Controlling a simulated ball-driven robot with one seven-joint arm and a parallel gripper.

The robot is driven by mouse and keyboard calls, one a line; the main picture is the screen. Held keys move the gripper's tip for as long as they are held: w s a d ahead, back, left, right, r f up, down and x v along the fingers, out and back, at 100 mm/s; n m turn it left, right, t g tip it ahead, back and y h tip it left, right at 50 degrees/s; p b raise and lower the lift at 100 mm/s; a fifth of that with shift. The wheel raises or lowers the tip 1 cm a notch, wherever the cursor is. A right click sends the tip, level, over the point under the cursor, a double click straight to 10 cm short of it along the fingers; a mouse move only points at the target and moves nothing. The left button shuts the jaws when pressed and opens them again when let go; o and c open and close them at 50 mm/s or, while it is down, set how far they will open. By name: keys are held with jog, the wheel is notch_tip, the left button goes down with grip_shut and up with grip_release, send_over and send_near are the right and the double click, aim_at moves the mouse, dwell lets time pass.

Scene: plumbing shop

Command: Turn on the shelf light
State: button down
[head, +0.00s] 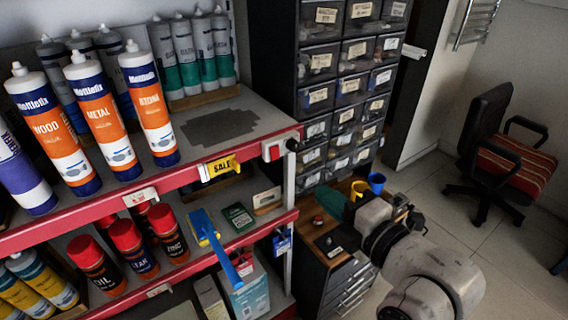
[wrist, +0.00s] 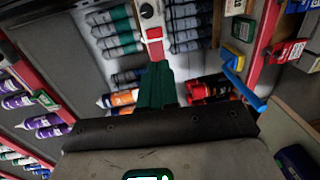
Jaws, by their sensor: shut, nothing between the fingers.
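The switch is a small white box with a red button (head: 272,151), fixed to the red front edge of the upper shelf (head: 218,168) at its right end. It also shows in the wrist view (wrist: 147,11) at the top, on the red edge beyond my fingertips. My gripper (head: 322,192) has green fingers and is right of and below the switch in the head view, apart from it. In the wrist view my gripper (wrist: 158,66) is shut, its fingers together with nothing between them. I cannot make out a lamp or any lit light on the shelf.
Orange and white cartridges (head: 103,115) and spray cans (head: 125,240) fill the shelves. A blue bar (head: 222,250) sticks out below. Drawer cabinets (head: 340,80) stand behind; a chair (head: 500,150) is at right on open floor.

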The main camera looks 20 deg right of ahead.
jog(key=shift+w+f, duration=0.1)
jog(key=b, duration=1.1)
send_near(276, 158)
jog(key=x, duration=0.5)
jog(key=shift+w+a, duration=0.15)
jog(key=shift+w, duration=0.25)
jog(key=shift+w+a+f+p, duration=0.1)
jog(key=shift+w+p, duration=0.2)
jog(key=shift+w, duration=0.25)
jog(key=shift+w, duration=0.15)
jog(key=shift+f, duration=0.15)
